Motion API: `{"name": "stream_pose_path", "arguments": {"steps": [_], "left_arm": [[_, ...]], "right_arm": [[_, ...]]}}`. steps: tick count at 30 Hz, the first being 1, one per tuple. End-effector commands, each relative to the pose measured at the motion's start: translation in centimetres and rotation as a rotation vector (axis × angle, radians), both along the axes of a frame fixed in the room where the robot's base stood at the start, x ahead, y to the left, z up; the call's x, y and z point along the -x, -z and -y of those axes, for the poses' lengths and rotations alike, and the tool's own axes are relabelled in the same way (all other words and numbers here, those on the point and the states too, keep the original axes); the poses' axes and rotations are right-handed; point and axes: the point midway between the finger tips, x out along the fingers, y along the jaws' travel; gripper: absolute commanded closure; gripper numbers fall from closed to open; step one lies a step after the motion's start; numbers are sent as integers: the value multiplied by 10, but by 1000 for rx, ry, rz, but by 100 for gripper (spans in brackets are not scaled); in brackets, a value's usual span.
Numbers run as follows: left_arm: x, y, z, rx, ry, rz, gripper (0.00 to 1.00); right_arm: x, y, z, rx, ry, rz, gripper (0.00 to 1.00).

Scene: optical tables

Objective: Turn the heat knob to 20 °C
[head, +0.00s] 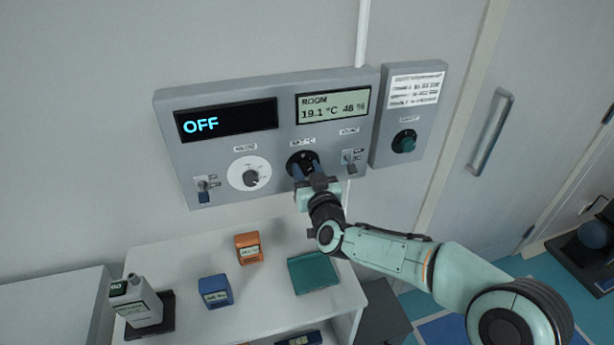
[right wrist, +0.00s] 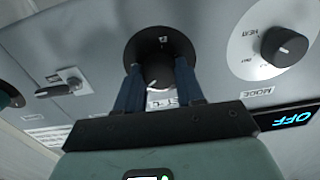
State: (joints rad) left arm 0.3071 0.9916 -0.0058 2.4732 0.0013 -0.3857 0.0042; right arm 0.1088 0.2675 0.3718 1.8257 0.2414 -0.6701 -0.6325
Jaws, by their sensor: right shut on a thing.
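The heat knob (right wrist: 158,72) is black with a white mark and sits on a round black dial in the wall panel; its scale is mostly hidden. In the head view the black dial (head: 294,158) shows just above my right gripper (head: 306,172). The right gripper's dark blue fingers stand on either side of the knob in the right wrist view (right wrist: 160,82), shut on it. The panel's left display (head: 226,121) reads OFF. The room display (head: 333,106) reads 19.1 °C and 48 %. My left gripper is not in view.
A mode knob (head: 250,178) on a white dial is left of the heat knob. Toggle switches stand at the lower left (head: 204,190) and right (head: 350,160). A side box (head: 408,120) has a green knob. Below, a white table (head: 190,270) carries several small devices.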

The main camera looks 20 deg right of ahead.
Motion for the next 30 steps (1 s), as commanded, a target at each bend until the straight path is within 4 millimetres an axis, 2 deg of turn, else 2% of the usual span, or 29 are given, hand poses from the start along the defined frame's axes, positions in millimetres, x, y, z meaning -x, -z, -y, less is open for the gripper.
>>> {"name": "stream_pose_path", "arguments": {"steps": [1, 6, 15, 21, 30], "left_arm": [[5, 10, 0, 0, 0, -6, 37], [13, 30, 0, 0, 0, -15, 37], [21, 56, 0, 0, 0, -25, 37], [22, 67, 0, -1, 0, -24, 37], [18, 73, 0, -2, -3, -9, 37]], "right_arm": [[1, 3, 0, -36, 1, 3, 93], [1, 4, 1, -184, 0, -3, 93], [0, 3, 1, -448, 0, -14, 93], [0, 3, 1, -585, -1, -18, 93], [0, 2, 1, -703, 0, -24, 93]]}}
